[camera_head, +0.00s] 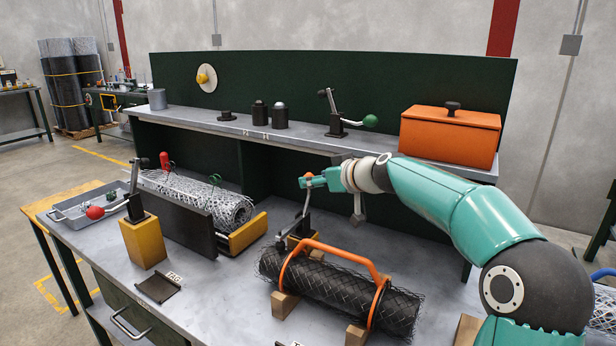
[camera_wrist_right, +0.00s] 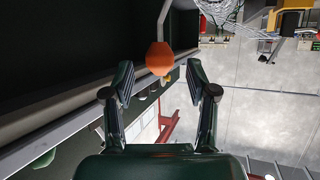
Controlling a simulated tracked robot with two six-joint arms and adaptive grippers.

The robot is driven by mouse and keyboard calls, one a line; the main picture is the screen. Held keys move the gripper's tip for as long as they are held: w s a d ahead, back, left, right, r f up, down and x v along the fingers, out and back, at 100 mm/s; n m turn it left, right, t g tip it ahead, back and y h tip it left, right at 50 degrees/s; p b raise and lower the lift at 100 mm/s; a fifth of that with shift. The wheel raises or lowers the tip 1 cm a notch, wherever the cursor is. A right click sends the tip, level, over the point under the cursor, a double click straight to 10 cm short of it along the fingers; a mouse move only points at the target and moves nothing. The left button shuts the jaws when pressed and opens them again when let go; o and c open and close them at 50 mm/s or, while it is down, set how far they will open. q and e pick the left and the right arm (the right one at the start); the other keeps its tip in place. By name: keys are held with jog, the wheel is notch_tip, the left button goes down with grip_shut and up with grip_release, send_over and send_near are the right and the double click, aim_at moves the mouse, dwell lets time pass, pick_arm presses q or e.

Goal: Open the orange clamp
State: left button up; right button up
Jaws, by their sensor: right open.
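The orange clamp's round knob (camera_head: 308,176) tops a thin grey lever that stands nearly upright above the dark clamp body (camera_head: 299,228), behind the black mesh roll. My right gripper (camera_head: 314,181) is at knob height and points left across the bench. In the right wrist view its two fingers (camera_wrist_right: 160,82) are spread, with nothing between their pads. The orange knob (camera_wrist_right: 160,58) shows just past the fingertips, centred between them, with the lever running up from it. I cannot tell from the head view whether a finger touches the knob. My left gripper is not in view.
A black mesh roll (camera_head: 335,288) with an orange hooped handle (camera_head: 345,252) lies on wooden blocks in front of the clamp. A red-knobbed clamp (camera_head: 95,212) and a wire mesh roll (camera_head: 228,208) are to the left. An orange box (camera_head: 450,138) stands on the shelf behind my arm.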

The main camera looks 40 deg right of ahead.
jog(key=shift+p+x, duration=0.3)
jog(key=shift+x, duration=1.6)
jog(key=shift+c, duration=0.3)
grip_shut()
jog(key=shift+a, duration=0.15)
